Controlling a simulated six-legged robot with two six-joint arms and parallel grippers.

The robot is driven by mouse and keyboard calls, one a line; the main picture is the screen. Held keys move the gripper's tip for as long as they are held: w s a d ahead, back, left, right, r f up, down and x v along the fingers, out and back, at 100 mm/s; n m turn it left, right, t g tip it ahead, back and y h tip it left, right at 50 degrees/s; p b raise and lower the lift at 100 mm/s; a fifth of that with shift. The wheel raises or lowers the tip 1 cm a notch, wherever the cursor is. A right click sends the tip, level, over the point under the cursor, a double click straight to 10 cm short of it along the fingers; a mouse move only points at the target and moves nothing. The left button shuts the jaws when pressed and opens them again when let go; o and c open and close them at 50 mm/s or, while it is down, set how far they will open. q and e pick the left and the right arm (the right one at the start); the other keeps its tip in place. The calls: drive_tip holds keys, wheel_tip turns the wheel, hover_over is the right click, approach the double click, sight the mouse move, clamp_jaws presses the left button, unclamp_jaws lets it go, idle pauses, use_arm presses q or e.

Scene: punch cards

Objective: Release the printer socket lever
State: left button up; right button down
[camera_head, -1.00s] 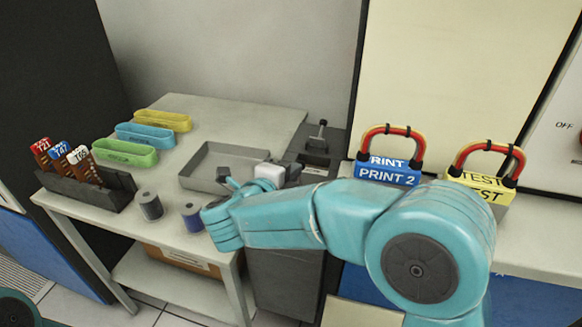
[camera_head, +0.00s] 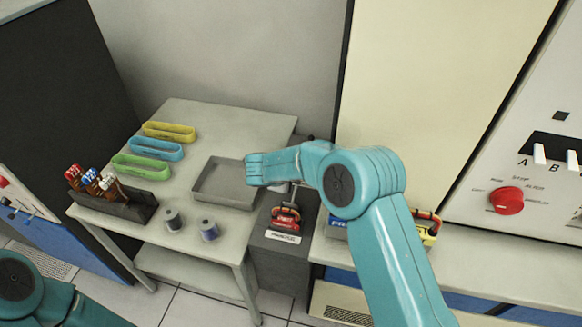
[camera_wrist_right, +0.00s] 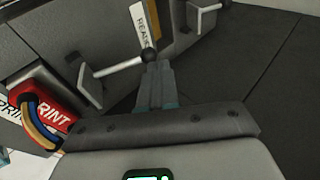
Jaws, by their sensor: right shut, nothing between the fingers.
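The printer socket lever (camera_wrist_right: 118,68) shows in the right wrist view as a pale rod with a dark ball knob and a plate at its left end. My right gripper (camera_wrist_right: 157,78) is shut and empty, its fingertips right at the knob; I cannot tell whether they touch it. A red PRINT plug (camera_wrist_right: 55,113) with looped coloured cables is at the left. My left gripper is out of view.
A second lever (camera_wrist_right: 207,8) stands at the upper right. A READ label (camera_wrist_right: 145,25) is beside the knob. A grey tray (camera_head: 222,203), two spools and coloured loops are on the table. A blue plug (camera_head: 337,221) and yellow plug (camera_head: 429,236) are partly behind my arm.

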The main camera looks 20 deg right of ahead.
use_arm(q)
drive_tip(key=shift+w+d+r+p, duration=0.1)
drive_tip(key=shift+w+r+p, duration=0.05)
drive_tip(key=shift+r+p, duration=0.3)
use_arm(e)
drive_tip(key=shift+w+d+f, duration=0.6)
drive_tip(key=shift+w+f, duration=0.1)
drive_tip(key=shift+w, duration=0.15)
drive_tip(key=shift+f, duration=0.1)
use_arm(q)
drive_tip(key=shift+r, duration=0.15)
